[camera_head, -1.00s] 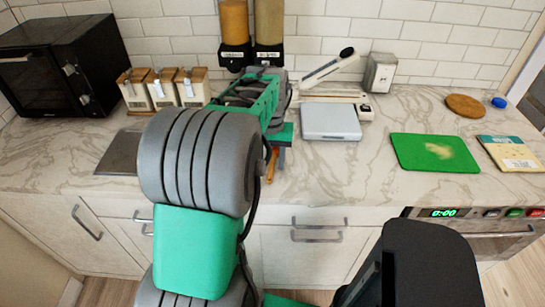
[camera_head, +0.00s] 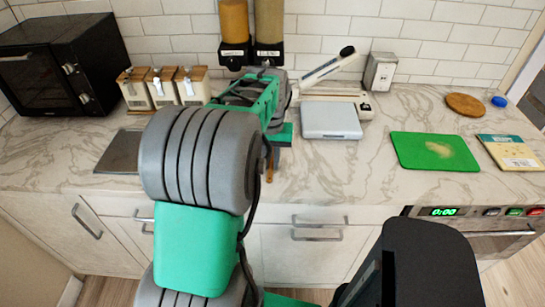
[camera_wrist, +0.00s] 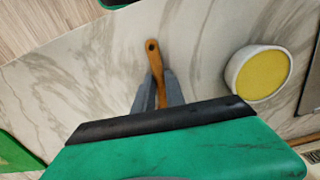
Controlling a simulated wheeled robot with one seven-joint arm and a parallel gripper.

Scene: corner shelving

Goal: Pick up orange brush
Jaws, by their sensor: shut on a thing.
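The orange brush (camera_wrist: 153,60) shows in the wrist view as an orange-brown handle with a hole near its end. My gripper (camera_wrist: 158,91) has its grey fingers shut on this handle, one on each side. The rest of the brush is hidden behind my gripper's body. In the head view, only a small bit of the orange brush (camera_head: 270,173) shows near the counter's front edge. My arm hides the rest there, along with the fingertips. I cannot tell the height of the brush above the counter.
A white bowl with yellow contents (camera_wrist: 231,75) is right of the brush in the wrist view. A white scale (camera_head: 330,121) and a green board (camera_head: 408,160) lie to the right. A dark plate (camera_head: 120,152) lies to the left. The counter between scale and board is clear.

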